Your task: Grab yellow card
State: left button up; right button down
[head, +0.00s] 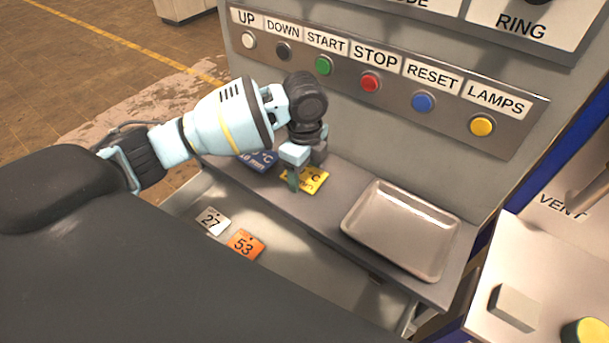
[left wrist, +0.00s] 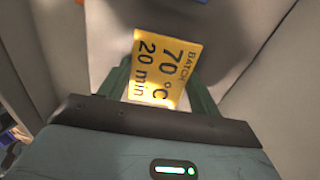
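The yellow card (head: 308,180), printed "70 °C 20 min", lies on the grey shelf (head: 345,182) below the button panel. It also shows in the left wrist view (left wrist: 163,70), slightly tilted, between the two greenish fingers. My left gripper (head: 298,180) points down at the card, one finger in front of it and covering its left part. In the left wrist view the left gripper (left wrist: 160,80) has its fingers apart, one on each side of the card. I see no clear grip, and finger contact with its edges is unclear. My right gripper is out of view.
A blue card (head: 259,160) lies left of the yellow one. An empty metal tray (head: 402,228) stands right on the shelf. White "27" (head: 213,221) and orange "53" (head: 245,244) tags lie lower down. The button panel (head: 400,85) rises behind the shelf.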

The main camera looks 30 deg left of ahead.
pick_arm(q)
jog(key=c, duration=0.3)
jog(key=shift+r, duration=0.15)
